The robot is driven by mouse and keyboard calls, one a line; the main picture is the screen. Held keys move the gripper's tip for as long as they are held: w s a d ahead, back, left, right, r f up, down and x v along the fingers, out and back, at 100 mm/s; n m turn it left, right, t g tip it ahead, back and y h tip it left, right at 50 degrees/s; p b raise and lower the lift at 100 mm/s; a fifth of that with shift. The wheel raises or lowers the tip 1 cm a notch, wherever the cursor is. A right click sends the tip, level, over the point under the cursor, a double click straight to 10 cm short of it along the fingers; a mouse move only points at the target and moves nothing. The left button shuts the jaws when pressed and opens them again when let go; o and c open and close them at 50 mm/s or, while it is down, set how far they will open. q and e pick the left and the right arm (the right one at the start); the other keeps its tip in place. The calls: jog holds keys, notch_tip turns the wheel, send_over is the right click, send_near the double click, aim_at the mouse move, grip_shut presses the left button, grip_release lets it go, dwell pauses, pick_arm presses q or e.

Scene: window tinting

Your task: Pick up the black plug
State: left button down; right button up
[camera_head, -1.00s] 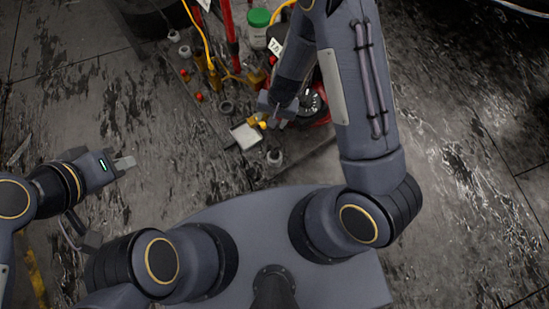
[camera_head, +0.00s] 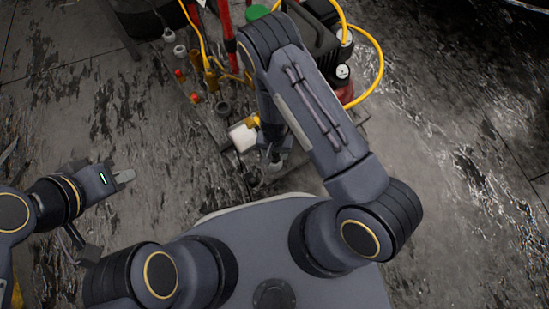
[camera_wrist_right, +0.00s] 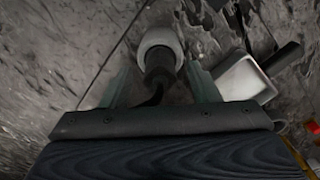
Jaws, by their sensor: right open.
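In the right wrist view a black plug (camera_wrist_right: 159,66) stands in or against a pale round ring (camera_wrist_right: 161,42), with a dark curved piece trailing below it. My right gripper (camera_wrist_right: 157,80) is open, with one finger on each side of the plug and a visible gap to both. In the head view my right gripper (camera_head: 271,160) is low over the floor and largely hides the plug. My left gripper (camera_head: 125,176) is far to the left, away from the plug; its finger opening is not clear.
A white square-ended tool (camera_wrist_right: 240,78) lies right of the plug; its white part (camera_head: 243,137) also shows in the head view. A black machine with a gauge (camera_head: 342,71) and yellow hose stands behind. Small bottles and fittings (camera_head: 208,82) stand at the back left. The right floor is clear.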

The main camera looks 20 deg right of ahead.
jog(key=shift+f, duration=0.45)
jog(key=shift+r, duration=0.1)
jog(key=c, duration=1.1)
jog(key=shift+o, duration=0.2)
